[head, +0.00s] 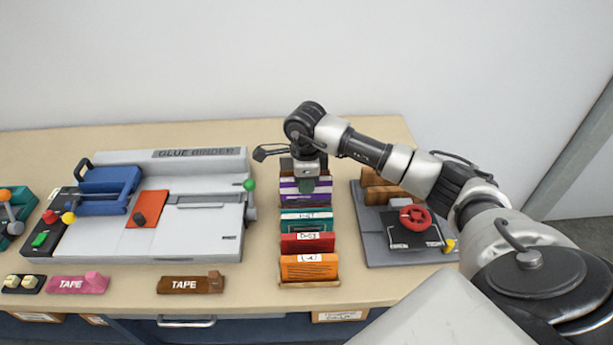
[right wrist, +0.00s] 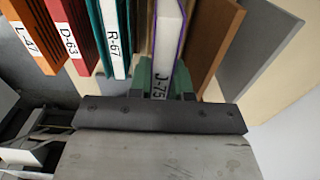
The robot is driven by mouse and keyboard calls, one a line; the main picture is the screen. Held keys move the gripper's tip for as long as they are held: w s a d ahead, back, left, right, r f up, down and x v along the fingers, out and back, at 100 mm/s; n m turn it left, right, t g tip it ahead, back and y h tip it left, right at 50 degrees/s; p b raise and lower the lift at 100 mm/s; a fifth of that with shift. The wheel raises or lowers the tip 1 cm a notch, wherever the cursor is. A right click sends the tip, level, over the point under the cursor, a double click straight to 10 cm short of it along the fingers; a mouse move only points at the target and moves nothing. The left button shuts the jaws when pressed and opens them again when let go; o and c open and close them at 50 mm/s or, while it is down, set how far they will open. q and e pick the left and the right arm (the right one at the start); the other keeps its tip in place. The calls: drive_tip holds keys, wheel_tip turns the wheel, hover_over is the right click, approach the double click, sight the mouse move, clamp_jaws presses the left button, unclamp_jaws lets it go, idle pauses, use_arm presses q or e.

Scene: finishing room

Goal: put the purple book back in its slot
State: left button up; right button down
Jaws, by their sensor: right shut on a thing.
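The purple book (head: 290,188) is at the far end of a wooden rack (head: 312,284), behind the other books. In the right wrist view it is a white-and-purple book (right wrist: 168,38) with the label J-75. My right gripper (head: 306,184) is above the far end of the rack, shut on the lower spine end of this book. Its green pads (right wrist: 160,80) sit on either side of the label. The book is in line with the row, beside a brown wooden divider (right wrist: 218,45). I cannot tell how deep it sits in its slot. My left gripper is not in view.
Teal (head: 306,222), red (head: 307,243) and orange (head: 309,267) books stand nearer in the rack. A glue binder (head: 200,225) is on the left, a grey device with a red knob (head: 414,217) on the right. Tape blocks (head: 190,285) lie at the front edge.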

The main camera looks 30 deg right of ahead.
sight(306, 206)
drive_tip(key=shift+d+f, duration=0.1)
drive_tip(key=shift+f, duration=0.45)
wheel_tip(306, 206, down, 2)
drive_tip(key=shift+f+b, duration=0.25)
drive_tip(key=shift+b, duration=0.8)
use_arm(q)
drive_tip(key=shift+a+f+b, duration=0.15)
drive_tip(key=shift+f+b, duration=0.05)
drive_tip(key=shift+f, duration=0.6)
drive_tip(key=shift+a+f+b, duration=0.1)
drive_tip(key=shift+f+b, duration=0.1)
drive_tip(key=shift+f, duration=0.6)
use_arm(e)
drive_tip(key=shift+f, duration=0.75)
use_arm(q)
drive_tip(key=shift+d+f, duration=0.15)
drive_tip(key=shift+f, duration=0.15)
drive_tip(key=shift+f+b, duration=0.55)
drive_tip(key=shift+b, duration=0.25)
use_arm(e)
drive_tip(key=shift+f, duration=0.65)
drive_tip(key=c, duration=1.3)
unclamp_jaws()
drive_tip(key=shift+c, duration=0.2)
